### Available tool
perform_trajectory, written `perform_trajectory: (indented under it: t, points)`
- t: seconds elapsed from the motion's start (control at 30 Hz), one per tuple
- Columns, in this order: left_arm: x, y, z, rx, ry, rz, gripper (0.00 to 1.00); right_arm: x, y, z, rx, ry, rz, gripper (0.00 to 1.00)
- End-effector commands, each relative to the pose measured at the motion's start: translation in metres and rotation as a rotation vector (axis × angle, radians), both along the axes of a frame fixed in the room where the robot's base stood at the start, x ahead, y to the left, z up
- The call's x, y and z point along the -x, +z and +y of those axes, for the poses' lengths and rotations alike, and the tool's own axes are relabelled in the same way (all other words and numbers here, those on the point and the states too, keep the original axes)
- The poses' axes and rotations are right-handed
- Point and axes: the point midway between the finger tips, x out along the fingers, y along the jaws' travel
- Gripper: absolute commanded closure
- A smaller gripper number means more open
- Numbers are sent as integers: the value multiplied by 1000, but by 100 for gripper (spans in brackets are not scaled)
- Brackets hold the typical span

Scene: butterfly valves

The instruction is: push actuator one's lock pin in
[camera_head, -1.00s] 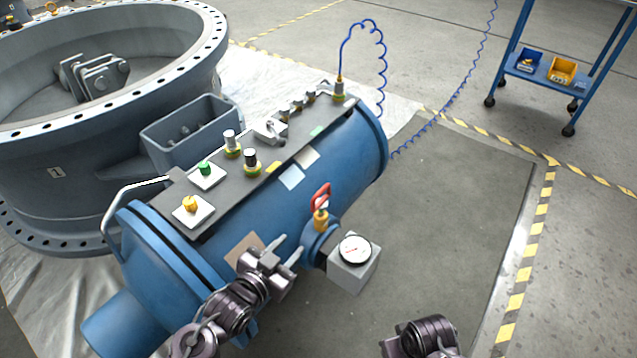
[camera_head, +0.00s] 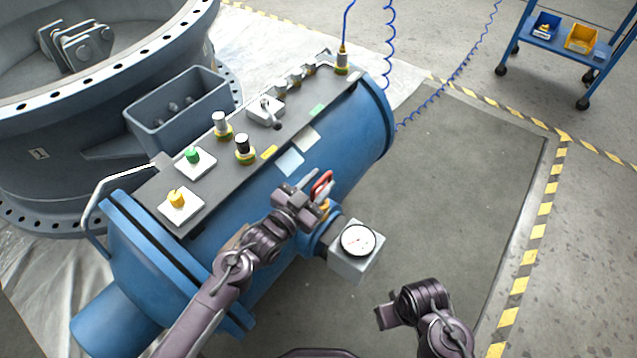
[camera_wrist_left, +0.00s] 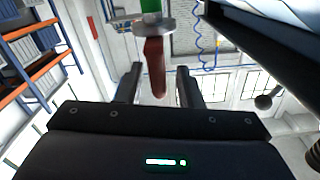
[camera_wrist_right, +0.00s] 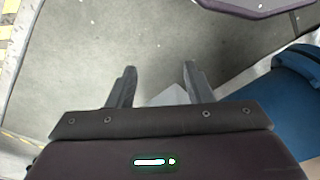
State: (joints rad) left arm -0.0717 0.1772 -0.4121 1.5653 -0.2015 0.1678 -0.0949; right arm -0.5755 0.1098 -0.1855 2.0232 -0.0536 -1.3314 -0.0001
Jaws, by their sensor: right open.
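The blue cylindrical actuator (camera_head: 345,145) lies across the middle of the head view. I cannot tell which part is the lock pin. A red handle (camera_head: 323,185) stands at a side fitting. My left gripper (camera_head: 309,188) is beside it; in the left wrist view the red handle (camera_wrist_left: 154,65) shows between its open fingers, contact unclear. My right gripper (camera_wrist_right: 160,70) is open and empty over the floor; its jaws barely show in the head view.
A round gauge (camera_head: 358,241) on a grey box is right of the fitting. The panel also has yellow (camera_head: 177,198) and green (camera_head: 193,156) buttons. A large flanged valve body (camera_head: 85,130) stands left. Floor right of the actuator is clear. A blue cart (camera_head: 556,52) is far right.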

Motion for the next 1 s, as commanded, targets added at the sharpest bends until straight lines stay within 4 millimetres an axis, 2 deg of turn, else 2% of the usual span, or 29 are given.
perform_trajectory:
  t: [0.23,0.5,0.77,0.83,1.0]
  points:
    - [-1,0,-1,-1,0,1,67,0,1,0,-1,0,-2,54]
    - [-1,0,-1,-1,0,1,100,0,1,0,-1,0,-2,54]
    - [-1,-1,0,-1,1,0,100,0,1,0,0,0,-1,54]
    - [-1,-6,0,-2,1,1,100,0,-3,0,0,2,1,54]
    - [-1,-30,0,-4,1,2,100,0,21,8,-15,26,-34,54]
